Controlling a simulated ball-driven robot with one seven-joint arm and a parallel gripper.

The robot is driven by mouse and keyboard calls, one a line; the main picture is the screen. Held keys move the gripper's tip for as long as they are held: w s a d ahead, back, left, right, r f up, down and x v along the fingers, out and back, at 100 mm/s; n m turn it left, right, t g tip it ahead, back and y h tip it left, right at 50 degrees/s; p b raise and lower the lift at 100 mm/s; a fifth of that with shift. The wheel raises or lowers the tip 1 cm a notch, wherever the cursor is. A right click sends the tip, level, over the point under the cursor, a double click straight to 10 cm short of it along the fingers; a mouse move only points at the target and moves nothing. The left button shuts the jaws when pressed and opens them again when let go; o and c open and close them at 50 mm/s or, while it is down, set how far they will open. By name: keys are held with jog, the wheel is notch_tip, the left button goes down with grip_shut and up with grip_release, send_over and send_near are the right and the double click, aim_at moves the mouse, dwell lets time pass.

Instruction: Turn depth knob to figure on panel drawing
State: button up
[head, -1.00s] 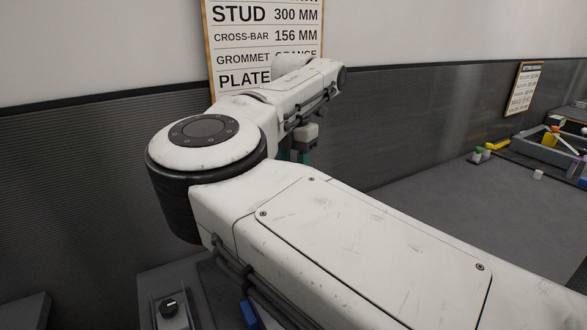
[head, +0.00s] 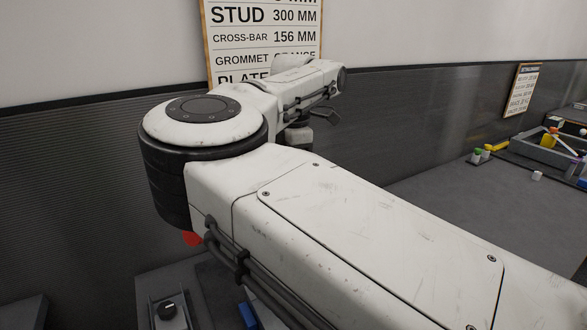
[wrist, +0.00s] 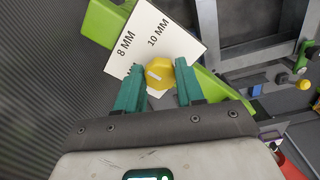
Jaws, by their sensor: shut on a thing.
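The yellow depth knob (wrist: 159,74) shows in the wrist view, in front of a white scale plate (wrist: 168,30) marked 8 MM and 10 MM. A small white mark is on the knob's left part. The plate sits on a bright green part (wrist: 104,22). My gripper (wrist: 160,82) has its two teal fingers on either side of the knob, shut on it. In the head view my arm hides the knob and fingers.
In the wrist view a grey metal frame (wrist: 208,38) stands right of the knob, with a yellow ball-ended part (wrist: 304,84) farther right. In the head view a black knob (head: 167,310) is at bottom left. A grey tray (head: 548,152) and small coloured parts lie on the right bench.

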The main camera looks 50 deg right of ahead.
dwell(0.4)
jog(key=o, duration=1)
jog(key=shift+o, duration=0.2)
jog(key=shift+r, duration=0.15)
notch_tip(320, 180, up, 11)
jog(key=shift+f+b, duration=0.2)
jog(key=shift+b, duration=0.25)
